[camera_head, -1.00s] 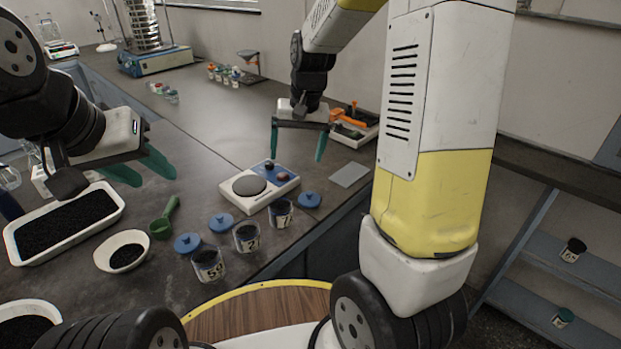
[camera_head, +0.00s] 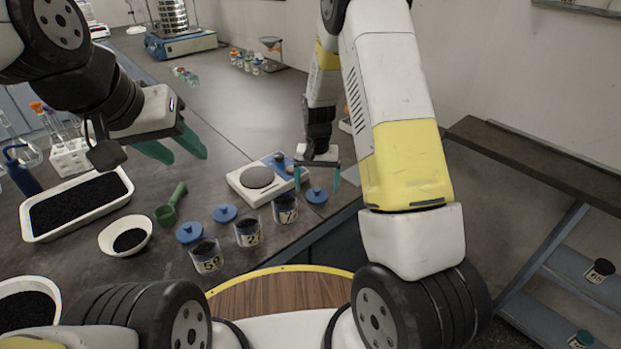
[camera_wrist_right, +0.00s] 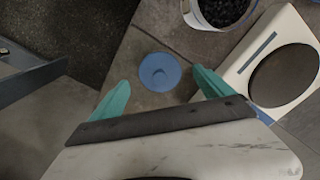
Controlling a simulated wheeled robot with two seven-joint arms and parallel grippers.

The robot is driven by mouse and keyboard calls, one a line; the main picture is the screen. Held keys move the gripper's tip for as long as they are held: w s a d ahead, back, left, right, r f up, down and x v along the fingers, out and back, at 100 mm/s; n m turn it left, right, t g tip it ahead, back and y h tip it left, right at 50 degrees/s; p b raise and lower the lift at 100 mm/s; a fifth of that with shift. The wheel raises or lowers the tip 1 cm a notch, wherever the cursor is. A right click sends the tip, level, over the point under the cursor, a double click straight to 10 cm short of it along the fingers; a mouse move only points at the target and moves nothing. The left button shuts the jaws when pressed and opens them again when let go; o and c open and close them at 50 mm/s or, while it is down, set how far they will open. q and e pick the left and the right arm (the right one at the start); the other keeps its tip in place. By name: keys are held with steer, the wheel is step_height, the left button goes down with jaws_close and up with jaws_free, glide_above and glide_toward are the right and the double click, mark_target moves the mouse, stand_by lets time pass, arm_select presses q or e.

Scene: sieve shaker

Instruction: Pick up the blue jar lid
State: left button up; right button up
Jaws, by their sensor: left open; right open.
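Three blue jar lids lie on the dark bench beside small jars of dark grains: a right lid (camera_head: 316,195), a middle lid (camera_head: 224,213) and a left lid (camera_head: 189,232). My right gripper (camera_head: 317,180) is open and empty, just behind and above the right lid. In the right wrist view one blue lid (camera_wrist_right: 159,72) shows between and slightly beyond the open green fingers, apart from both. The jars stand in a row: right jar (camera_head: 285,209), middle jar (camera_head: 248,232), left jar (camera_head: 206,258). My left gripper (camera_head: 182,150) is open and empty over the bench's left part.
A balance (camera_head: 240,184) stands close to the left of my right gripper. A green scoop (camera_head: 170,208), a white bowl (camera_head: 106,240) and a tray of dark grains (camera_head: 40,236) are further left. The bench edge runs close by the right lid. A sieve shaker (camera_head: 180,46) stands far back.

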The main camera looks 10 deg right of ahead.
step_height(320, 180, down, 2)
steer(key=shift+f, duration=0.25)
steer(key=c, duration=1.4)
steer(key=shift+r, duration=0.15)
